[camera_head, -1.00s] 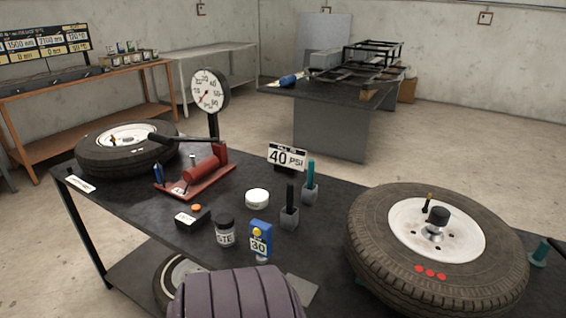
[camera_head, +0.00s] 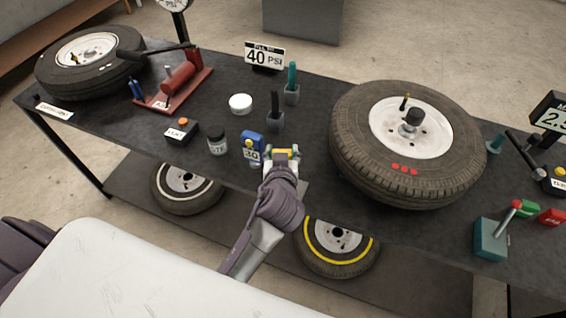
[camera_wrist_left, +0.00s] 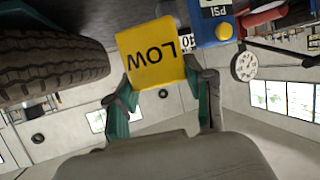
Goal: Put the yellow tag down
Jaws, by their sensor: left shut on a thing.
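The yellow tag (camera_head: 283,152) shows small at the tip of my left gripper (camera_head: 281,158) in the head view. In the left wrist view the tag (camera_wrist_left: 155,55) is a yellow plate with LOW on it, upside down in the picture. The left gripper (camera_wrist_left: 166,88) is shut on it, with a teal-padded finger at each side. The gripper is over the front part of the dark workbench (camera_head: 330,220), just right of the blue gauge (camera_head: 252,147) marked 30. I cannot tell whether the tag touches the bench. My right gripper is not in view.
A black pen-like tool in a grey holder (camera_head: 275,122) stands just behind the tag. A large tyre (camera_head: 350,165) lies to the right. A dark jar (camera_head: 216,142), a white tin (camera_head: 240,104) and a red press (camera_head: 180,90) are to the left.

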